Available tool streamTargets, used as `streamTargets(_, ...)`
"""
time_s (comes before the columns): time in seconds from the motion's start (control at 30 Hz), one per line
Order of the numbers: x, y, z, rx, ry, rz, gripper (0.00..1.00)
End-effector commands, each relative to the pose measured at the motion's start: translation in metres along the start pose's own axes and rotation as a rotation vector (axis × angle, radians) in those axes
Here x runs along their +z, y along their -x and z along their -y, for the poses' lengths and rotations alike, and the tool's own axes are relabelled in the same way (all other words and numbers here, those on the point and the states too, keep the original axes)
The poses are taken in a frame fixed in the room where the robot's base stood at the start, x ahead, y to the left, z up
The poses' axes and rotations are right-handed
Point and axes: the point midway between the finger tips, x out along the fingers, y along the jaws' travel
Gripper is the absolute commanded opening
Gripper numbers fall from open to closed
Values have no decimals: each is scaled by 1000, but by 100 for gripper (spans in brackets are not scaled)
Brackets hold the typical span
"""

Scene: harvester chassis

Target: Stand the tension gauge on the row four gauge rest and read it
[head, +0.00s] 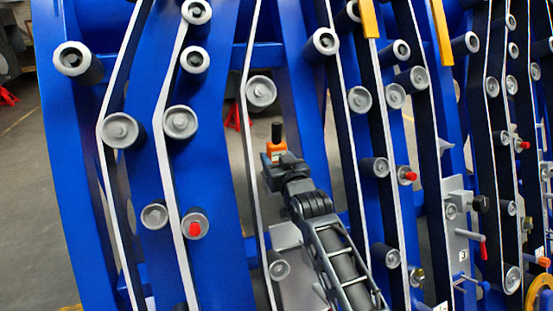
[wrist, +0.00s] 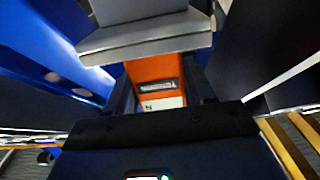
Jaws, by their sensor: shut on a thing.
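My gripper (head: 283,160) is shut on the orange tension gauge (head: 276,147), between two blue uprights in the head view. The gauge's black top sticks up above my gripper. In the wrist view the orange gauge body (wrist: 152,70) sits between my dark fingers, with a dark label and a pale readout marked N; no figure is legible. A grey stepped piece (wrist: 145,38) covers part of the gauge in the wrist view. In the head view a small grey edge (head: 267,172) shows beside my gripper. I cannot tell whether it is the row four rest or whether the gauge touches it.
Tall blue uprights (head: 212,200) stand on both sides of my arm. Black belts with pale edges run over several grey rollers (head: 261,92). A red-tipped roller (head: 195,225) is at left. A grey plate (head: 292,262) lies low beside my arm. A tag marked 3 (head: 547,255) is at right.

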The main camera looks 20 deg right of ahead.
Motion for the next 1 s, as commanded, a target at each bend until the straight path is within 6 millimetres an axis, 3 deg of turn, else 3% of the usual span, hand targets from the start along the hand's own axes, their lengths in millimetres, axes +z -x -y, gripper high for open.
streamTargets(0.27, 5, 0, 0, 0, 0, -2, 17)
streamTargets(0.3, 4, 0, 0, 0, 0, -2, 55)
streamTargets(0.6, 5, 0, 0, 0, 0, -1, 83)
streamTargets(0.87, 6, 2, 0, 0, 0, 2, 83)
streamTargets(1.0, 7, 13, 0, 0, 0, 3, 83)
